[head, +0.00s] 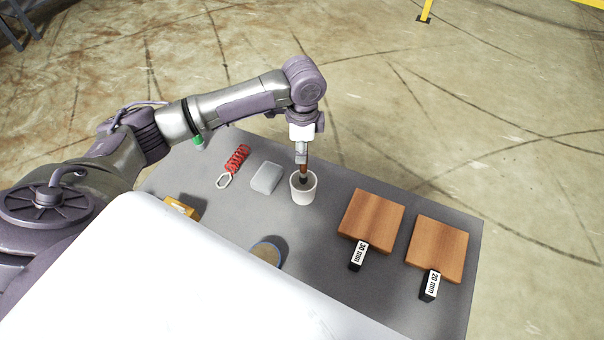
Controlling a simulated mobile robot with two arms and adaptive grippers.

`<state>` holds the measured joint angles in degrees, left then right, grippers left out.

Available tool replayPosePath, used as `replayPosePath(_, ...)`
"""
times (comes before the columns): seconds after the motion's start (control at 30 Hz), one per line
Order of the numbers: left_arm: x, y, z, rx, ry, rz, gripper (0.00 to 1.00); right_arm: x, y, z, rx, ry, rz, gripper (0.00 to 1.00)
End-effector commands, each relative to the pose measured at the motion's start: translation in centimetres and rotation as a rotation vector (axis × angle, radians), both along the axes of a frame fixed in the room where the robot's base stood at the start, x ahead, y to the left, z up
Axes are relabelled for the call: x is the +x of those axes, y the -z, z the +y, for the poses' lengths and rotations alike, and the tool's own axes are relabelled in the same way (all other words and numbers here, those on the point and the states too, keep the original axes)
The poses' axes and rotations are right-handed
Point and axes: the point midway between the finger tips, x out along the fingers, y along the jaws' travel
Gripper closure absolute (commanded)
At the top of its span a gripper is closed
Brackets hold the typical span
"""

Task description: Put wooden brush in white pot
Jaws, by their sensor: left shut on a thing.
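The white pot (304,195) stands upright on the grey table (330,270). My left gripper (302,158) is right above the pot, pointing down, and is shut on the wooden brush (303,170). The brush hangs roughly upright, with its dark lower end at or inside the pot's opening. I cannot tell whether it touches the pot's bottom. My right gripper is not in view.
A grey box-like object (266,178) and a red coil with a metal loop (237,158) lie left of the pot. Two wooden blocks (371,214) (437,247) with black labelled pieces lie right. A yellow box (181,207) and a round object (266,252) are nearer me.

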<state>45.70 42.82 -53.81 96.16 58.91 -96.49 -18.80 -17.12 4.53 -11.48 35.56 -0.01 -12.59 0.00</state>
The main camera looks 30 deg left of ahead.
Motion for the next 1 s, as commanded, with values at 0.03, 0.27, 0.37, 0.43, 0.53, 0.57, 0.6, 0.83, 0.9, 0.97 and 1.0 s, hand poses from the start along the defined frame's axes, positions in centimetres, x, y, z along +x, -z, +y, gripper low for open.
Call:
replayPosePath(0.03,0.0,0.8,0.0,0.000,-0.002,0.002,1.00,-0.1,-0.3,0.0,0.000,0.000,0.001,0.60)
replayPosePath(0.27,0.0,2.9,0.0,-0.001,-0.002,-0.001,1.00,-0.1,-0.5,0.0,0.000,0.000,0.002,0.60)
replayPosePath(0.37,0.0,4.1,0.0,0.001,-0.003,0.000,1.00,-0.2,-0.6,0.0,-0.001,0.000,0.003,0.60)
replayPosePath(0.43,0.0,5.2,0.0,0.000,-0.003,0.001,1.00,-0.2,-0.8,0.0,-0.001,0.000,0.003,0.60)
replayPosePath(0.53,0.0,6.2,0.0,-0.001,-0.003,-0.002,1.00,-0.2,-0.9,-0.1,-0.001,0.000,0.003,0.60)
replayPosePath(0.57,0.0,6.3,0.0,-0.001,-0.003,-0.003,1.00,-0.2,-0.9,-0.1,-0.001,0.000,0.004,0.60)
replayPosePath(0.6,0.1,6.3,0.0,0.000,-0.003,-0.004,1.00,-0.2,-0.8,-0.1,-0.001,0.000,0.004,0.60)
replayPosePath(0.83,0.0,6.5,0.0,0.000,-0.003,-0.002,1.00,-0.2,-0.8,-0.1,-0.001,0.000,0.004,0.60)
replayPosePath(0.9,0.0,6.6,0.0,0.000,-0.003,-0.002,0.76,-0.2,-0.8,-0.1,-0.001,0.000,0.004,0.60)
replayPosePath(0.97,0.0,6.6,0.0,0.000,-0.003,-0.002,0.66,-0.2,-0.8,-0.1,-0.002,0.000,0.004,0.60)
replayPosePath(1.0,0.0,6.6,0.0,0.000,-0.003,-0.002,0.59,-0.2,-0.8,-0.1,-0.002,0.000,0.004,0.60)
